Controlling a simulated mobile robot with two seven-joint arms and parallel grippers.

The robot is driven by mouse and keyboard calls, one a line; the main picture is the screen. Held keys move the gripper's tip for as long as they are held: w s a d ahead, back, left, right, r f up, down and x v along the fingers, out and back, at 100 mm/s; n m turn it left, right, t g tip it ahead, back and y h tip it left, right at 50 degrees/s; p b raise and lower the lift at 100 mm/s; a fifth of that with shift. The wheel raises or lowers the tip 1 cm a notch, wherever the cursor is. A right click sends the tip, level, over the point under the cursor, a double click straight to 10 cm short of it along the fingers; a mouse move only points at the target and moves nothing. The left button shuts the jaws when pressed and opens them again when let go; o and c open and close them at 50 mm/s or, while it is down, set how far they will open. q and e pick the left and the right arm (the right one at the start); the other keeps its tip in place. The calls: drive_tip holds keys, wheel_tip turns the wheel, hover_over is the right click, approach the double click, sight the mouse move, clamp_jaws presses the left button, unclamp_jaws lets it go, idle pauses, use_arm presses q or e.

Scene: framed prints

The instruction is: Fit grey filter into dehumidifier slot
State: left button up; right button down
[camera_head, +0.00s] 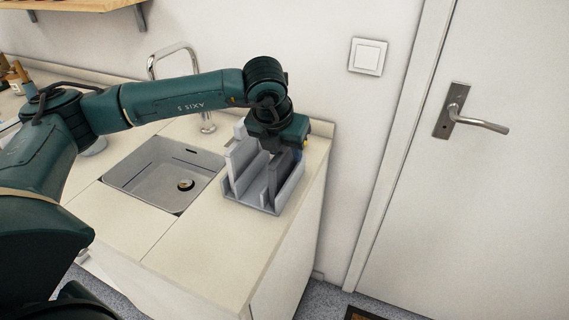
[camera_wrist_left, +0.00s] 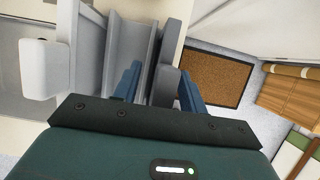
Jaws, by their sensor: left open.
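A light grey slotted unit (camera_head: 250,196), which I take as the dehumidifier, stands on the counter's right end, with upright walls and slots between them. A darker grey panel (camera_head: 287,170), which looks like the filter, stands upright at its right side under my left gripper (camera_head: 282,152). In the left wrist view the dark grey panel (camera_wrist_left: 166,86) shows edge-on between the two blue fingers of my left gripper (camera_wrist_left: 160,88). The fingers are open, with gaps beside the panel. The panel's lower edge is hidden, so I cannot tell how deep it sits. My right gripper is not in view.
A grey sink (camera_head: 165,172) with a tap (camera_head: 175,58) lies left of the unit. The counter (camera_head: 215,240) in front is clear. The wall rises close behind, and the door (camera_head: 490,190) is at the right. A doormat (camera_wrist_left: 217,76) lies on the floor.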

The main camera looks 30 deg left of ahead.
use_arm(q)
clamp_jaws()
drive_tip(key=shift+r, duration=0.1)
idle(0.3)
